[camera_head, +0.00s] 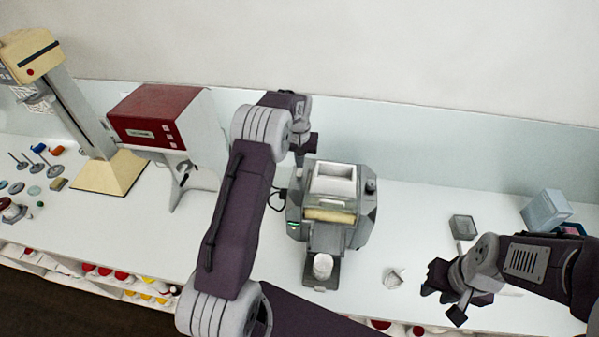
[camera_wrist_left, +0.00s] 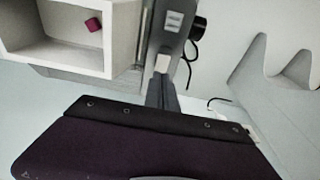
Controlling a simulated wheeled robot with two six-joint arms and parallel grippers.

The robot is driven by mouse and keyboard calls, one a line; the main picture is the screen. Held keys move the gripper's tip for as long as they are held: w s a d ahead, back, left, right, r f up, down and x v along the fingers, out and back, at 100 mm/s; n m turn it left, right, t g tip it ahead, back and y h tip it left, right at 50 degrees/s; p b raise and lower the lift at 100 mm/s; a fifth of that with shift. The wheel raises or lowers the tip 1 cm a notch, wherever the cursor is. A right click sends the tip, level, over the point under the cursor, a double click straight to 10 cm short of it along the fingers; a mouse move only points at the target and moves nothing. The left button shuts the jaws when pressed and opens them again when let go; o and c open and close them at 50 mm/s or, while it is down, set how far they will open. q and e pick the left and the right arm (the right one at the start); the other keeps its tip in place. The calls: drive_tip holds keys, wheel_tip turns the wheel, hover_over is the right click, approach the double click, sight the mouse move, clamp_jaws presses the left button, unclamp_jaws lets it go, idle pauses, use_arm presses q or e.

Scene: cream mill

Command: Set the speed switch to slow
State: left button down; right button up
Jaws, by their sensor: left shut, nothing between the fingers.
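The grey mill (camera_head: 352,232) stands at the middle of the counter in the head view. My left gripper (camera_head: 302,155) is at its back left corner, shut and empty. In the left wrist view the shut fingers (camera_wrist_left: 161,92) point at a small pale block (camera_wrist_left: 162,62) on a narrow grey panel, which looks like the speed switch. The fingertips are very close to it; I cannot tell whether they touch. Its setting cannot be read. In the head view the switch is not visible. My right gripper (camera_head: 443,302) is open and empty at the right.
A white hopper (camera_wrist_left: 72,60) holds a small purple piece (camera_wrist_left: 93,24). A black cable (camera_wrist_left: 190,72) runs beside the panel. A red and white machine (camera_head: 160,120) stands left of the mill. A crumpled white item (camera_head: 394,278) and grey tray (camera_head: 463,227) lie right.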

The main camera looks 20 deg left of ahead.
sight(300, 171)
use_arm(q)
drive_tip(key=shift+f+b, duration=0.55)
drive_tip(key=shift+f, duration=0.3)
idle(0.3)
drive_tip(key=shift+s, duration=0.15)
drive_tip(key=shift+r+p, duration=0.6)
drive_tip(key=shift+r, duration=0.05)
wheel_tip(300, 171, up, 6)
drive_tip(key=p, duration=0.4)
drive_tip(key=shift+f, duration=0.2)
